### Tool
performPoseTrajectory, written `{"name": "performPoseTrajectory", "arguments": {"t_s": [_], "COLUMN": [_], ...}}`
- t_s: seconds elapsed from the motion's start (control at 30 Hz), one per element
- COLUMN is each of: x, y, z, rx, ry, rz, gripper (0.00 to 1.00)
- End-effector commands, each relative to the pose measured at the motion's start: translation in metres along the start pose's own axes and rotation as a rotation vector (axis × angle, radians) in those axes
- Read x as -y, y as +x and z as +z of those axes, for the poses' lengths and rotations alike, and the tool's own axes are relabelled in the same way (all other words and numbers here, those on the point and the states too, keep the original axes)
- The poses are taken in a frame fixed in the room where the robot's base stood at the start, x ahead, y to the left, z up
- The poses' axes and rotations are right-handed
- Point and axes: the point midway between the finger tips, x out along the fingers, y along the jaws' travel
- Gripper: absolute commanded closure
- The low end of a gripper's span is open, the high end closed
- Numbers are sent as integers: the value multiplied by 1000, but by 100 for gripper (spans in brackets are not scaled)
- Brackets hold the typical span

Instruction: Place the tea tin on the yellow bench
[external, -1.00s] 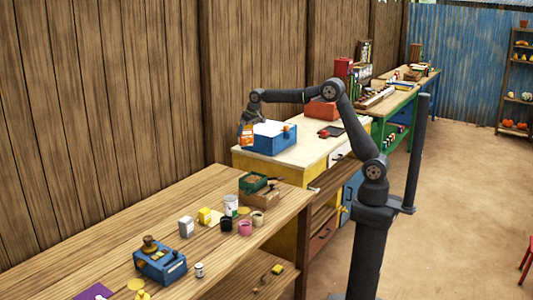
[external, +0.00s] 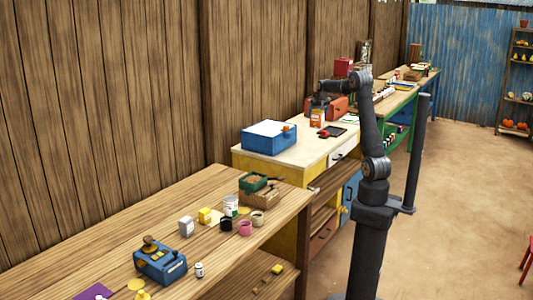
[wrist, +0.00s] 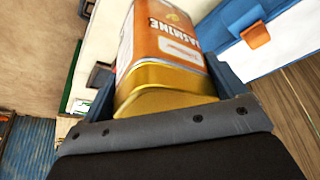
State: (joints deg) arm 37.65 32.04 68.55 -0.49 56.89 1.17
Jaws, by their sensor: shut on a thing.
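The tea tin (external: 316,118) is orange and white with a gold end. It fills the middle of the wrist view, where its label (wrist: 165,45) reads JASMINE. My gripper (external: 318,106) is shut on the tin, with a finger on each side of it. The yellow bench (external: 302,155) has a pale top and yellow sides. The tin shows over the far part of this top, in front of a red-orange toolbox. I cannot tell whether its base touches the top.
A blue box with a white top (external: 269,136) stands at the bench's near left. The red-orange toolbox (external: 341,106) stands at the back. A dark tablet (external: 338,131) and a small red thing (external: 324,134) lie right of the tin. The front middle of the top is clear.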

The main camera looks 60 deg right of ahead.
Motion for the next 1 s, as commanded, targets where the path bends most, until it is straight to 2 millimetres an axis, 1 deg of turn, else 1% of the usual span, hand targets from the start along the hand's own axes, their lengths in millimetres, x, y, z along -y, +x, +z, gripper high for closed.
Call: {"name": "performPoseTrajectory", "arguments": {"t_s": [0.03,0.1,0.2,0.33,0.4,0.53,0.67,0.73,0.87,1.0], "x": [-19,-38,-59,-80,-76,-76,-73,-67,-44,-14], "y": [-2,-2,-3,-4,11,29,42,49,68,92], "z": [1,4,7,11,17,24,28,28,24,17], "rx": [-2,-1,-1,-1,3,2,-1,0,1,1], "ry": [26,51,80,109,104,103,102,102,99,98], "rz": [11,21,33,45,42,42,42,41,41,41], "gripper": [41,41,41,41,41,41,41,41,41,41]}}
